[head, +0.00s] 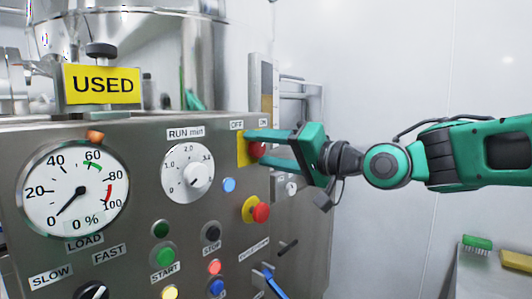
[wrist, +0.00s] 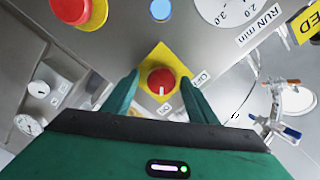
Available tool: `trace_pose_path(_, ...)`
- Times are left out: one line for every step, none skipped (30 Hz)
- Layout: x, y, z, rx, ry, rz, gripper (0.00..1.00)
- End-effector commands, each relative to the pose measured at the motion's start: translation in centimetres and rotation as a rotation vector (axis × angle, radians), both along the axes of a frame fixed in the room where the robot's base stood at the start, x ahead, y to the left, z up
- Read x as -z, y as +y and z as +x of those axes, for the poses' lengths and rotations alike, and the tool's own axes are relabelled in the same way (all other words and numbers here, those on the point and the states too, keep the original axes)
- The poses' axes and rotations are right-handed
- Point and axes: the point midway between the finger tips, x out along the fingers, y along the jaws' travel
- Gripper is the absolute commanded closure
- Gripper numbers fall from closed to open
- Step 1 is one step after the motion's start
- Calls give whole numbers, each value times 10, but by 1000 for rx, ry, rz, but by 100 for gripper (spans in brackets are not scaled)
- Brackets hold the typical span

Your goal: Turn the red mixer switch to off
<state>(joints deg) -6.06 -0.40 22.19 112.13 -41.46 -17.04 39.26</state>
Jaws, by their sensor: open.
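The red mixer switch (head: 257,149) is a round red knob on a yellow plate on the steel panel, below the OFF and ON labels. It also shows in the wrist view (wrist: 160,80), where its white mark points toward the ON label (wrist: 164,108); the OFF label (wrist: 200,78) is to its right. My gripper (head: 259,149) is open, reaching in from the right. In the wrist view its green fingers (wrist: 158,86) stand on either side of the knob, with gaps visible. In the head view the fingers partly hide the knob and plate.
A red mushroom button (head: 261,212) on a yellow base sits below the switch. A blue button (head: 229,185) and the RUN min dial (head: 187,172) are to the left. A blue-handled lever (head: 272,281) sticks out lower down. The white wall on the right is clear.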

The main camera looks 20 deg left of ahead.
Motion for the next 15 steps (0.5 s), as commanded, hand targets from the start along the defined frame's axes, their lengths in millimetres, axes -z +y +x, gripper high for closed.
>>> trace_pose_path(0,0,0,0,0,0,47)
trace_pose_path(0,0,0,0,0,0,47)
trace_pose_path(0,0,0,0,0,0,47)
trace_pose_path(0,0,0,0,0,0,47)
trace_pose_path(0,0,0,0,0,0,47)
trace_pose_path(0,0,0,0,0,0,47)
trace_pose_path(0,0,0,0,0,0,54)
trace_pose_path(0,0,0,0,0,0,62)
trace_pose_path(0,0,0,1,0,-1,71)
trace_pose_path(0,0,0,1,0,-1,78)
trace_pose_path(0,0,0,1,0,-1,86)
trace_pose_path(0,0,0,1,0,-1,89)
trace_pose_path(1,0,1,1,1,-1,89)
trace_pose_path(1,0,1,1,1,-1,89)
trace_pose_path(1,-1,1,1,1,-1,89)
